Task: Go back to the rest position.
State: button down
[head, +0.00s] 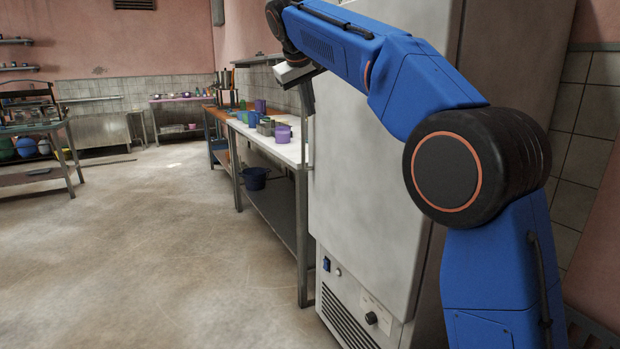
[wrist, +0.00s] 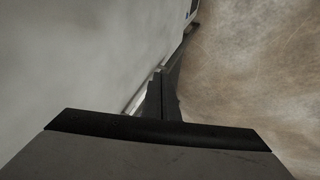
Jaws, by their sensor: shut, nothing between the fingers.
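My gripper (head: 308,108) hangs at the end of my blue arm in the head view, beside the left edge of a tall grey-white cabinet. Its fingers point down. In the wrist view the two dark fingers (wrist: 164,80) lie together, shut with nothing between them. A pale grey surface fills the left of that view and the brown floor the right. I cannot tell from these frames whether the gripper touches the cabinet.
The tall cabinet (head: 360,190) stands close behind my arm. Beyond it, a white-topped table (head: 262,137) carries several cups and pots. Another table (head: 40,128) stands far left. The floor (head: 150,260) between is open.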

jog(key=s+d+f+m+g+y, duration=0.1)
jog(key=s+d+f, duration=0.5)
jog(key=s+d, duration=0.5)
jog(key=s+d+f+m, duration=0.1)
jog(key=s+d+f, duration=0.4)
jog(key=s+d, duration=0.65)
jog(key=s+d+f+m, duration=0.1)
jog(key=s+d+f, duration=0.2)
jog(key=s+f, duration=1)
jog(key=s+d+f+m+g+y, duration=0.1)
jog(key=s+d+f+m, duration=0.1)
jog(key=s+f, duration=1.1)
jog(key=shift+s+d, duration=0.3)
jog(key=shift+d, duration=0.5)
